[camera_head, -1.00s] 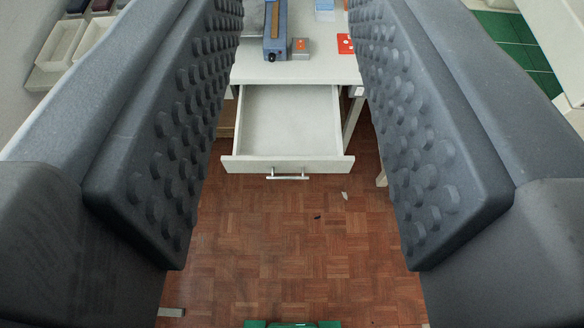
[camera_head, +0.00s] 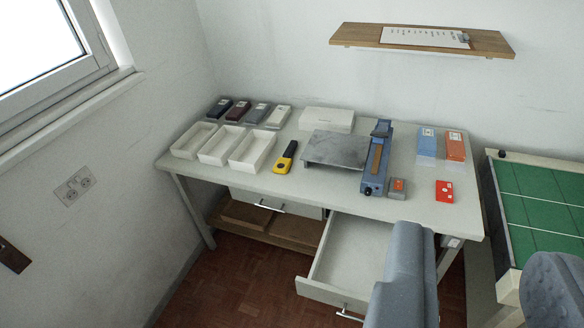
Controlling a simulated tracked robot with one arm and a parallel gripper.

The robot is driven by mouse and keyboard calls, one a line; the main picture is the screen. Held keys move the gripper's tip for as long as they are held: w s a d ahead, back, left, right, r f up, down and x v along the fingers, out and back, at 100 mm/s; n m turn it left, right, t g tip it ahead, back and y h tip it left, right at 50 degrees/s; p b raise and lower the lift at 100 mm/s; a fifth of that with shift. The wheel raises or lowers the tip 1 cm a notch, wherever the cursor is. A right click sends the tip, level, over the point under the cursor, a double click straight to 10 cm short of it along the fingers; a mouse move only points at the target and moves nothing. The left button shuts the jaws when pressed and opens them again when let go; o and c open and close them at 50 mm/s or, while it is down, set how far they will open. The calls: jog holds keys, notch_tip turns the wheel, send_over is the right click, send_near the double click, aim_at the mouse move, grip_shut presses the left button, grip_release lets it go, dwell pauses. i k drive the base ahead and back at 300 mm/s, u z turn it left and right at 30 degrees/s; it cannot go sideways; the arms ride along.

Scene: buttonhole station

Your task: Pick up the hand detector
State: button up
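A yellow and black hand-held device (camera_head: 285,157), which looks like the hand detector, lies on the pale workbench (camera_head: 300,188) near its front edge. It is just right of the white trays and left of the grey plate. It appears clear of both. My gripper (camera_head: 478,270) shows at the lower right as two grey fingers set wide apart, with nothing between them. It is open and appears to the right of the device in the picture. The lower parts of the fingers are cut off by the frame.
An open, empty drawer (camera_head: 345,262) juts out below the bench. A blue machine (camera_head: 376,160) with a grey plate (camera_head: 337,149), white trays (camera_head: 252,151) and small boxes fill the bench top. A green-topped table (camera_head: 545,213) stands right. A wooden shelf (camera_head: 420,40) hangs above.

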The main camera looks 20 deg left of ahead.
aim_at(282, 165)
jog(key=u, duration=0.1)
jog(key=i, duration=0.35)
jog(key=u, duration=0.75)
jog(key=i, duration=1.7)
jog(key=u, duration=0.3)
